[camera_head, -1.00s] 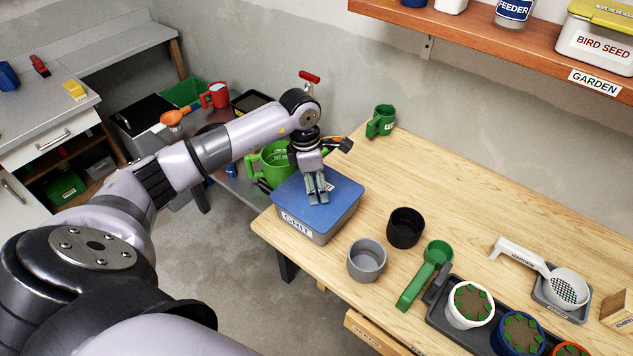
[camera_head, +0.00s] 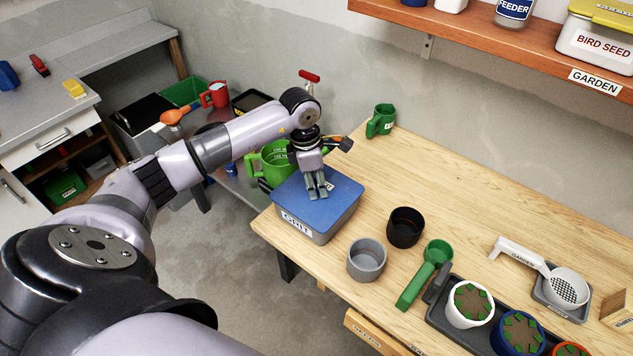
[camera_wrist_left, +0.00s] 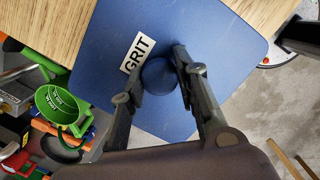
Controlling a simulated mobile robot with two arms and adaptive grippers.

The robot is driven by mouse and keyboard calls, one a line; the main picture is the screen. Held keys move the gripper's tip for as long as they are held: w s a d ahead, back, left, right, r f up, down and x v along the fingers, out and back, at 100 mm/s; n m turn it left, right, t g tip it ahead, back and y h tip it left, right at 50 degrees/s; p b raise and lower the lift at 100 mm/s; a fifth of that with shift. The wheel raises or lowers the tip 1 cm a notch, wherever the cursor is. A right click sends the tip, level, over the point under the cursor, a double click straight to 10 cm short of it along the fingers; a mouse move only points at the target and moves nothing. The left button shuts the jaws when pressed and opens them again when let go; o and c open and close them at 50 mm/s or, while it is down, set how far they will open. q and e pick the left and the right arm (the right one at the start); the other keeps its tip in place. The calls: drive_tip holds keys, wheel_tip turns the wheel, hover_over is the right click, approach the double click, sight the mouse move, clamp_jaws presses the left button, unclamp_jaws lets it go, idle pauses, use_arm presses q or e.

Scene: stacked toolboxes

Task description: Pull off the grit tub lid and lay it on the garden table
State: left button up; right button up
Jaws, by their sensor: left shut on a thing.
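The grit tub (camera_head: 312,228) is a grey box with a GRIT label on its front, at the left end of the wooden garden table (camera_head: 440,190). Its blue lid (camera_head: 338,190) sits on top of it. My left gripper (camera_head: 318,194) points down at the middle of the lid. In the left wrist view the gripper (camera_wrist_left: 160,85) is shut on the round blue knob (camera_wrist_left: 158,76) of the lid, beside a GRIT label (camera_wrist_left: 138,53). The lid appears seated on the tub. My right gripper is not in view.
A black pot (camera_head: 405,228), a grey pot (camera_head: 367,260) and a green scoop (camera_head: 427,272) stand right of the tub. The table's middle is clear. A green watering can (camera_head: 268,163) stands behind the tub, off the table.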

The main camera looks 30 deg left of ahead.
sight(316, 184)
use_arm(q)
clamp_jaws()
drive_tip(key=shift+r, duration=0.2)
drive_tip(key=shift+r+p, duration=0.65)
drive_tip(key=shift+r, duration=0.35)
drive_tip(key=shift+r, duration=0.1)
drive_tip(key=shift+r+p, duration=0.35)
drive_tip(key=shift+r, duration=0.2)
drive_tip(key=shift+r+p, duration=0.65)
drive_tip(key=shift+r, duration=0.7)
